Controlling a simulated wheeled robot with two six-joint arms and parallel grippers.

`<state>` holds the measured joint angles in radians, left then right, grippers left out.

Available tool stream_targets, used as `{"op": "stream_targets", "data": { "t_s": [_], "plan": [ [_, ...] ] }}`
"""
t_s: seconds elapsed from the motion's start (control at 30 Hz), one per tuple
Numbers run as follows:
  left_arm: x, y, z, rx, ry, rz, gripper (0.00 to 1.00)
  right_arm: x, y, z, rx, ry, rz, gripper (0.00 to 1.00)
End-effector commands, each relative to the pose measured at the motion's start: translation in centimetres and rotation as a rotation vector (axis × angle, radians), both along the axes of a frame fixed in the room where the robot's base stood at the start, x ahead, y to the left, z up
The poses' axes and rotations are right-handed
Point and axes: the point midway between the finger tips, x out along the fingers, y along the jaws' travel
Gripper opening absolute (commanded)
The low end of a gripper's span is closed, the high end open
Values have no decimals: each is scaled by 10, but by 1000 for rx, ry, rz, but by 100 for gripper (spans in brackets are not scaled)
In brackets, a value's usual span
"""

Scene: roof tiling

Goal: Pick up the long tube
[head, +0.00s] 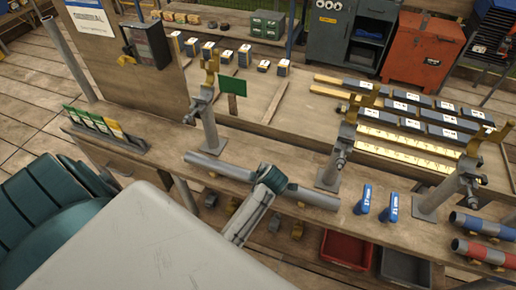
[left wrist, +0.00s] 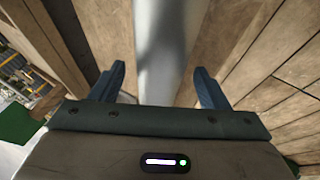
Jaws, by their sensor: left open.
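The long tube (head: 222,168) is plain grey and lies along the front wooden bench. Its right part (head: 315,197) shows beyond my gripper, and its middle is hidden behind the gripper. My left gripper (head: 271,178) is over the middle of the tube. In the left wrist view the tube (left wrist: 168,45) runs from the top edge down between the two open blue-grey fingers (left wrist: 160,88). Gaps show between the tube and the fingers. My right gripper is in neither view.
Upright stands with forked tops (head: 208,115) (head: 335,165) (head: 455,190) rise from the bench. Two blue tagged pieces (head: 364,200) (head: 391,207) lie right of the tube. Striped tubes (head: 485,226) lie at far right. Red and grey bins (head: 345,248) (head: 405,268) sit below.

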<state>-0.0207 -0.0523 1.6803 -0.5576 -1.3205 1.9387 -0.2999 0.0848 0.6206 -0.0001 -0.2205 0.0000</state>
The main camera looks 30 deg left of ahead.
Motion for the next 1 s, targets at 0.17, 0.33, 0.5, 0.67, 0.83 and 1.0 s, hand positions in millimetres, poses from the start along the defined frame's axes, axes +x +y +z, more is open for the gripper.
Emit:
{"op": "stream_targets", "data": {
  "t_s": [0.17, 0.33, 0.5, 0.67, 0.83, 1.0],
  "plan": [
    [1, 2, -3, -2, 0, 0, 69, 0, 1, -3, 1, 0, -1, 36],
    [1, 2, -3, -1, 1, 0, 53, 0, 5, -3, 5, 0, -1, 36],
    [1, 2, -3, -1, 1, 0, 20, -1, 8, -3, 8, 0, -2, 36],
    [1, 1, -3, -2, 2, 0, 0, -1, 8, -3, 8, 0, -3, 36],
    [2, 2, -2, -1, -3, 1, 0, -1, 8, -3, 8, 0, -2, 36],
    [2, 2, 0, 0, -2, 0, 0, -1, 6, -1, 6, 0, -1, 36]
  ]
}}
